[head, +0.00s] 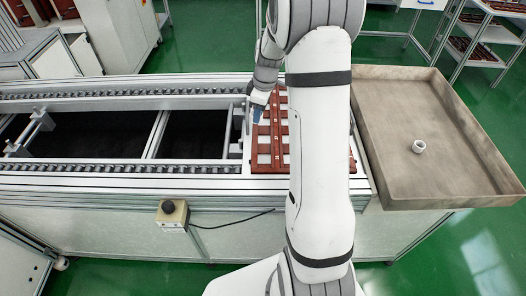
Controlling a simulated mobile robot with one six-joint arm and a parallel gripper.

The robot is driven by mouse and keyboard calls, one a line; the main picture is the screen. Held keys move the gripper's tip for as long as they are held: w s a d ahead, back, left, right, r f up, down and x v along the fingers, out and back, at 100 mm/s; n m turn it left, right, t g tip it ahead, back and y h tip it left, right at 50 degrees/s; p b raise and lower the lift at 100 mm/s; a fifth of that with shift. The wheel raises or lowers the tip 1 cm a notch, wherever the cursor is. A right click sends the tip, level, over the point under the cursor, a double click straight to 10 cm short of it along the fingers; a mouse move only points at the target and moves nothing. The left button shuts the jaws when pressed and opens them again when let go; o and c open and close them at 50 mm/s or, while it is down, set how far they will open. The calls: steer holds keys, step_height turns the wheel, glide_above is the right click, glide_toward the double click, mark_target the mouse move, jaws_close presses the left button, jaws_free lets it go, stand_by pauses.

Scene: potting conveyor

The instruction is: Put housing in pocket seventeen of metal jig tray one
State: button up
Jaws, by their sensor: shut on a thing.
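The red-brown metal jig tray (267,168) lies at the right end of the conveyor in the head view, with rows of pale pockets. My white arm hides much of its middle and right side. My gripper (257,113), with blue at its tip, is over the left part of the tray, towards its far end. It is shut on the housing, which is too small and covered to make out. I cannot tell whether the housing touches a pocket. Pocket numbers are not readable. A small white ring-shaped part (418,147) lies in the large grey bin to the right.
The grey bin (452,196) has raised walls and is otherwise empty. The conveyor rails (120,168) run left from the jig tray, with a crossbar frame at left. A yellowish control box (172,212) hangs on the front side. Shelves with more red-brown trays (476,48) stand behind right.

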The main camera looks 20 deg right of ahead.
steer(key=f+n, duration=0.1)
steer(key=f, duration=0.2)
steer(key=d+f+n+b, duration=0.1)
steer(key=f, duration=0.2)
steer(key=d+f+n+b, duration=0.1)
steer(key=f, duration=0.3)
steer(key=shift+w+d, duration=0.1)
steer(key=shift+d, duration=0.1)
steer(key=o, duration=0.9)
steer(key=shift+o, duration=0.2)
step_height(320, 180, up, 12)
steer(key=d, duration=0.2)
steer(key=s+a+r+m, duration=0.65)
steer(key=s+a, duration=0.25)
steer(key=s, duration=0.4)
steer(key=s+a+m, duration=0.2)
steer(key=s+m, duration=0.1)
steer(key=s, duration=0.3)
steer(key=s+a+m+t+h, duration=0.1)
steer(key=s+a+m, duration=0.2)
steer(key=s, duration=0.4)
steer(key=shift+s+a+m, duration=0.15)
steer(key=shift+a+m, duration=0.2)
steer(key=shift+m, duration=0.1)
